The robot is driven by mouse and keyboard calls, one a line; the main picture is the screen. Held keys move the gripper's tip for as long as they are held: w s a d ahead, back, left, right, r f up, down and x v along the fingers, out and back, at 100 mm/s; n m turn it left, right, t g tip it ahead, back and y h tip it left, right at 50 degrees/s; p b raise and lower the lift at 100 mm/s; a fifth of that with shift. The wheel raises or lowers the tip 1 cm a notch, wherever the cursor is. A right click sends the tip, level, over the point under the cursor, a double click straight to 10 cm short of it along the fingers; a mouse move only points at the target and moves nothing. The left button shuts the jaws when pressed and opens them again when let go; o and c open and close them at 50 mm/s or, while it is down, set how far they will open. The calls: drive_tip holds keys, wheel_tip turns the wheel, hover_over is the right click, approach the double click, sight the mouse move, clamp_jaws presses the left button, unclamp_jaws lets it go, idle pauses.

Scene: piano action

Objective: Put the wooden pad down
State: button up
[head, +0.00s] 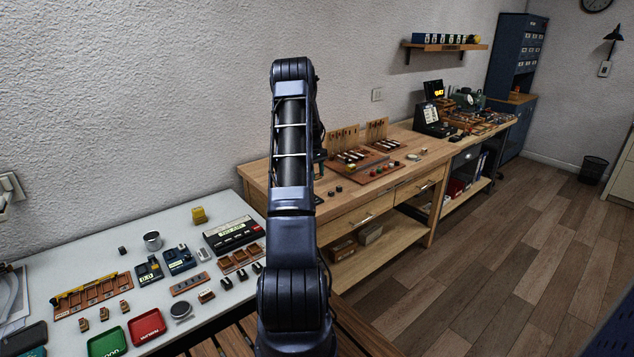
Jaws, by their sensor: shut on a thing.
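My arm rises through the middle of the head view and bends over toward the wooden workbench (440,155). Only a dark edge of my gripper (319,180) shows, just right of the arm link, over the bench's left part. It is shut on the wooden pad. The pad itself and the fingertips are hidden behind my arm, so I cannot tell how high the pad is or whether it touches the bench.
A reddish-brown board (362,166) with small parts lies on the bench, with upright wooden racks (377,130) behind. Small dark pieces (338,189) lie near the front edge.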

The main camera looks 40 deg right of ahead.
drive_tip(key=shift+f, duration=2.1)
drive_tip(key=shift+f, duration=0.15)
drive_tip(key=o, duration=0.9)
drive_tip(key=shift+o, duration=0.2)
